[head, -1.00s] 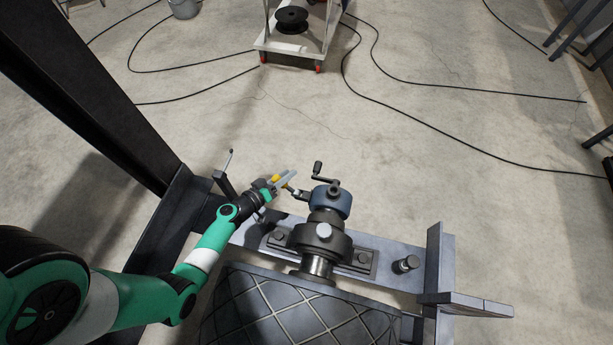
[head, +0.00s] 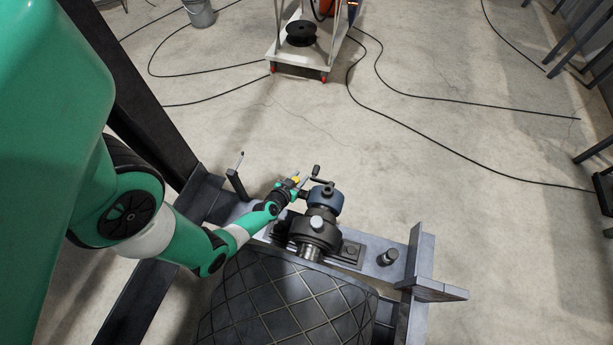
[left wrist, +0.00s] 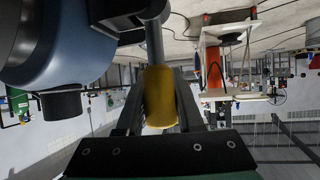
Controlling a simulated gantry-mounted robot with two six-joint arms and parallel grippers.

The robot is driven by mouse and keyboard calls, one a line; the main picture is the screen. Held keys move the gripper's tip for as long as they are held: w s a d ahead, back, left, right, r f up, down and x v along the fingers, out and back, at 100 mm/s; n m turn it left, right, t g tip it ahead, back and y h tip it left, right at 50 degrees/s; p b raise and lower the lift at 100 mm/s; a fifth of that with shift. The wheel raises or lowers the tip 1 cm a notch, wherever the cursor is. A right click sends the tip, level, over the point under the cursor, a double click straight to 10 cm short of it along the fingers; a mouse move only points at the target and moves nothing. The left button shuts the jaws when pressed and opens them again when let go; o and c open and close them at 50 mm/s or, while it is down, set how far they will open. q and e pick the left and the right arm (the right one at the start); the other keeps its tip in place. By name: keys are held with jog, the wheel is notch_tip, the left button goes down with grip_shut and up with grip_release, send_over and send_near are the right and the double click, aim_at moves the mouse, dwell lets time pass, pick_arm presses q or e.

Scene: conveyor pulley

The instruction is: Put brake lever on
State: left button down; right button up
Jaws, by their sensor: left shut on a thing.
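The brake lever's yellow handle (left wrist: 159,97) stands between the fingers of my left gripper (left wrist: 162,92) in the left wrist view. A grey rod runs from the handle to a dark bracket by the blue brake housing (left wrist: 62,40). In the head view the blue housing (head: 325,200) sits on the pulley's shaft end. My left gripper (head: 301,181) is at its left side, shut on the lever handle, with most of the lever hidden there. My right gripper is not in view.
A black crank (head: 321,174) stands just behind the housing, close to my left gripper. The bearing block (head: 316,232), steel frame (head: 428,255) and ribbed pulley drum (head: 290,305) lie in front. A white cart (head: 305,62) is at the back. Open floor lies between.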

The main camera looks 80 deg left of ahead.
pick_arm(q)
jog(key=shift+d+f, duration=0.1)
jog(key=shift+f, duration=0.05)
jog(key=c, duration=0.6)
grip_release()
jog(key=shift+o, duration=0.2)
jog(key=p+v, duration=0.6)
jog(key=v, duration=0.5)
jog(key=shift+d+r+p, duration=0.15)
jog(key=shift+r+p, duration=0.15)
jog(key=shift+s, duration=0.1)
